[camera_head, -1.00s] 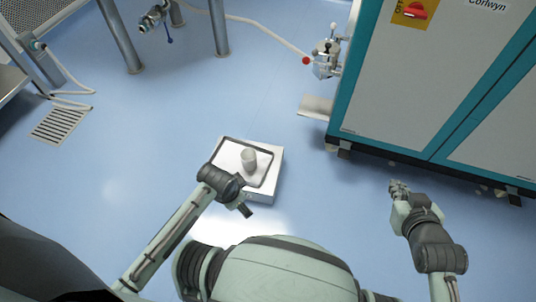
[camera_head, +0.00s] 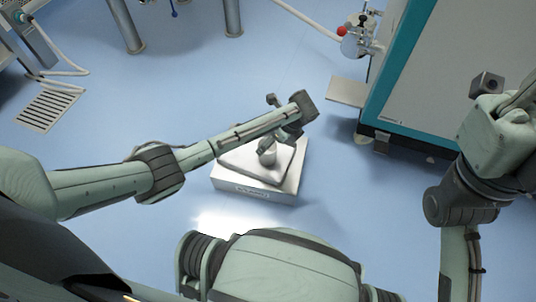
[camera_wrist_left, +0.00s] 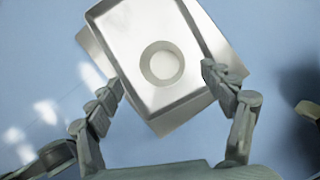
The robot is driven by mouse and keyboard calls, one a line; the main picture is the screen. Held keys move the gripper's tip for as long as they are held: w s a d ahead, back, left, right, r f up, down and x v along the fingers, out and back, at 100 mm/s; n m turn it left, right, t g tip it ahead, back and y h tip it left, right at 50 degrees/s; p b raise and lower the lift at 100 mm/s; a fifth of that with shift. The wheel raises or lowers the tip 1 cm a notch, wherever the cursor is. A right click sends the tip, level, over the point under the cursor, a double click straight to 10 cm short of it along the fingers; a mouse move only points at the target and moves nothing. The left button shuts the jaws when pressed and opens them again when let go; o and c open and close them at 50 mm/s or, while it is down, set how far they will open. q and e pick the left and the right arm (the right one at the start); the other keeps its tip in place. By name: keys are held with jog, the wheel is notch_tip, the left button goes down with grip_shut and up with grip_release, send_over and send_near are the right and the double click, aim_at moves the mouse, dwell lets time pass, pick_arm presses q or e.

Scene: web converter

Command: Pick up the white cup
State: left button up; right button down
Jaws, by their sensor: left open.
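The white cup (camera_head: 267,158) stands upright on a metal tray (camera_head: 240,170), partly hidden behind my left arm in the head view. In the left wrist view the cup (camera_wrist_left: 161,64) is seen from above, its round rim facing the camera. My left gripper (camera_wrist_left: 163,80) is open, with one finger on each side of the cup's line of view and nothing held. In the head view the left gripper (camera_head: 276,124) hangs above the tray beside the cup. My right gripper (camera_head: 516,98) is at the far right, away from the cup; its fingers are unclear.
The tray lies on a low metal box (camera_head: 258,188) on the blue floor. A teal and grey cabinet (camera_head: 420,80) stands at right, with a metal plate (camera_head: 347,91) jutting from it. A valve with a red knob (camera_head: 342,31) and metal legs are at the back. Floor around the box is clear.

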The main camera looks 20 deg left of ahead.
aim_at(269, 158)
pick_arm(q)
jog(key=b+x, duration=0.2)
jog(key=x, duration=0.2)
jog(key=shift+w+f, duration=0.15)
jog(key=shift+f, duration=0.1)
jog(key=shift+c, duration=0.4)
jog(key=c, duration=1.1)
jog(key=shift+r, duration=0.15)
